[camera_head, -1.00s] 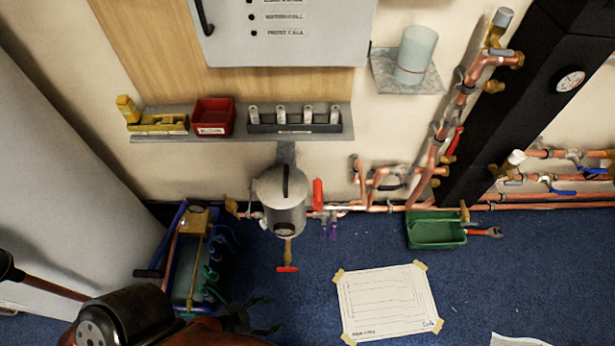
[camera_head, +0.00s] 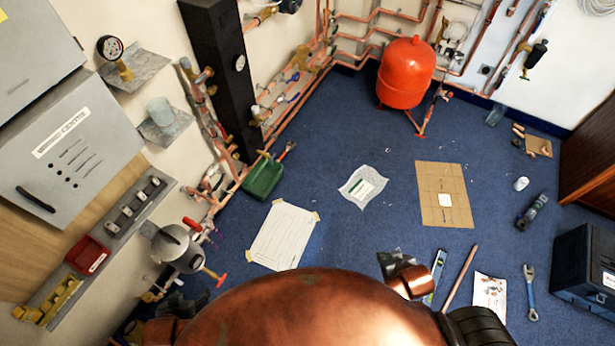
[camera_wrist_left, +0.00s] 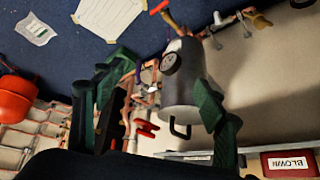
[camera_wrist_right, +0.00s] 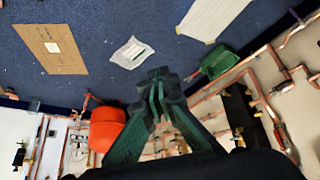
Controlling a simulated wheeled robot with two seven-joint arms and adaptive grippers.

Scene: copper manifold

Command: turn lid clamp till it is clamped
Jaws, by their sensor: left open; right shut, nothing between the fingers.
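A grey canister (camera_head: 182,256) with a round lid and black handle stands by the wall at left in the head view. A red lever (camera_head: 192,224) is beside its lid; I cannot tell for sure that this is the lid clamp. A red T-handle (camera_head: 222,281) sticks out at its front. My left gripper (camera_head: 185,303) is open and empty, near the canister but apart from it. In the left wrist view, the canister (camera_wrist_left: 183,85) appears inverted beyond the spread fingers (camera_wrist_left: 165,72). My right gripper (camera_head: 396,264) is shut and empty over the floor, as the right wrist view (camera_wrist_right: 160,80) shows.
A shelf (camera_head: 128,225) with a red bin (camera_head: 88,254) runs along the wall. Copper pipes and a black column (camera_head: 222,75) stand beyond the canister. A green tray (camera_head: 264,178), paper sheet (camera_head: 283,236), cardboard (camera_head: 444,195) and red tank (camera_head: 405,72) are on the floor.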

